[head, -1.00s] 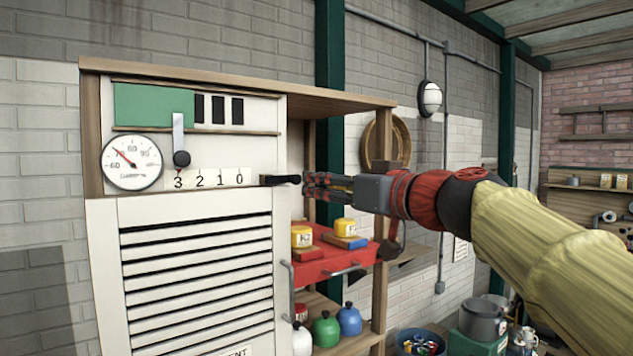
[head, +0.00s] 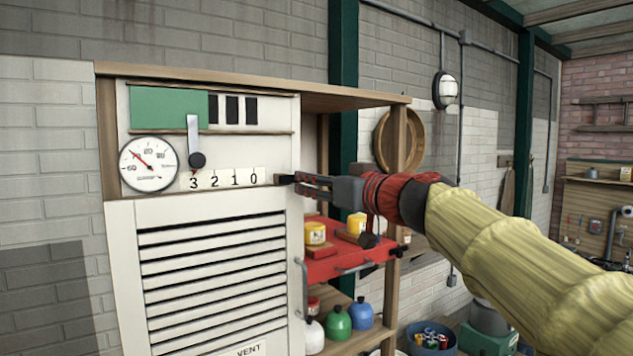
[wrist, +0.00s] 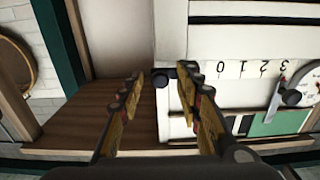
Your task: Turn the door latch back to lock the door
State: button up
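The black door latch (head: 284,179) lies roughly horizontal at the upper right edge of the white louvered door (head: 125,260), beside the number strip. My gripper (head: 298,185) is at the latch's outer end, and its fingers partly hide it in the head view. In the wrist view, which is upside down, my gripper (wrist: 160,90) has its fingers apart. The latch's dark round end (wrist: 161,77) shows in the gap between the fingertips, nearer the right finger. I cannot tell whether a finger touches it.
Above the door are a round gauge (head: 148,164) and a lever with a black knob (head: 197,160). Open shelves at right hold a red drawer (head: 335,264) with yellow tins and, below, colored bottles (head: 337,322).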

jog(key=shift+c, duration=0.9)
grip_shut()
jog(key=shift+f+b, duration=0.15)
jog(key=shift+b, duration=0.15)
jog(key=f+m+b, duration=0.1)
jog(key=m+b, duration=0.1)
jog(key=m, duration=0.2)
jog(key=s+a+f+m+b, duration=0.1)
jog(key=m+b, duration=0.1)
jog(key=m, duration=0.2)
jog(key=a+f+m+b, duration=0.1)
jog(key=m+b, duration=0.1)
jog(key=m, duration=0.1)
jog(key=shift+s+a+f+m, duration=0.15)
jog(key=shift+s+f+m, duration=0.1)
jog(key=shift+f+m, duration=0.15)
jog(key=shift+s+a+f+m+p, duration=0.15)
jog(key=shift+s+a+m, duration=0.15)
jog(key=shift+m, duration=0.75)
jog(key=shift+s+a+m+p, duration=0.15)
jog(key=shift+a+m, duration=0.2)
jog(key=shift+m, duration=0.65)
jog(key=shift+s+a+f+m+p, duration=0.1)
jog(key=shift+s+a+m, duration=0.2)
jog(key=shift+m, duration=0.75)
